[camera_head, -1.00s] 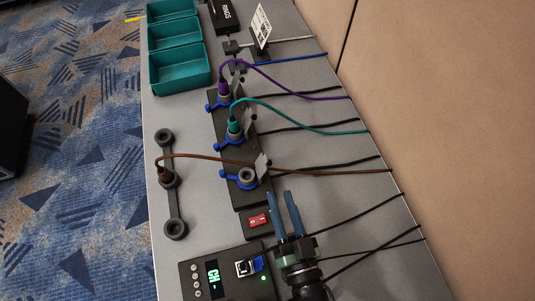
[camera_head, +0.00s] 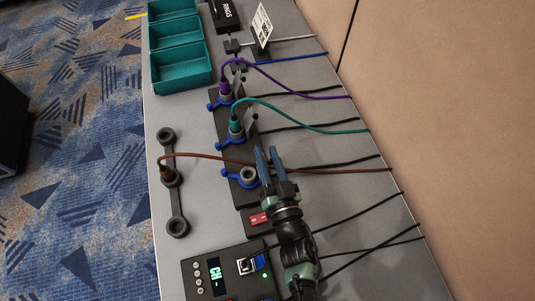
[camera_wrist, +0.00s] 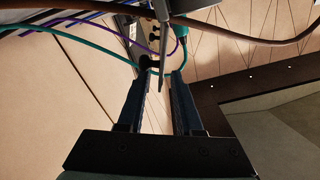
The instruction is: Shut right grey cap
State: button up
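The socket with a blue ring and an open, empty mouth (camera_head: 248,175) is the nearest on the dark strip (camera_head: 238,195). Its raised grey cap is mostly hidden behind my fingers in the head view. In the wrist view a thin grey flap (camera_wrist: 162,50), apparently this cap seen edge-on, stands between my fingers. My gripper (camera_head: 267,152) is open beside the socket, its two blue fingers on either side of the flap; contact is not clear. The fingers also show in the wrist view (camera_wrist: 164,76).
Purple (camera_head: 225,90) and teal (camera_head: 236,127) plugs sit in the farther sockets. A brown cable (camera_head: 210,157) crosses by my fingers to a grey holder (camera_head: 176,226). A control box (camera_head: 230,275) stands near; teal trays (camera_head: 182,68) stand far.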

grip_shut()
dwell(1.5)
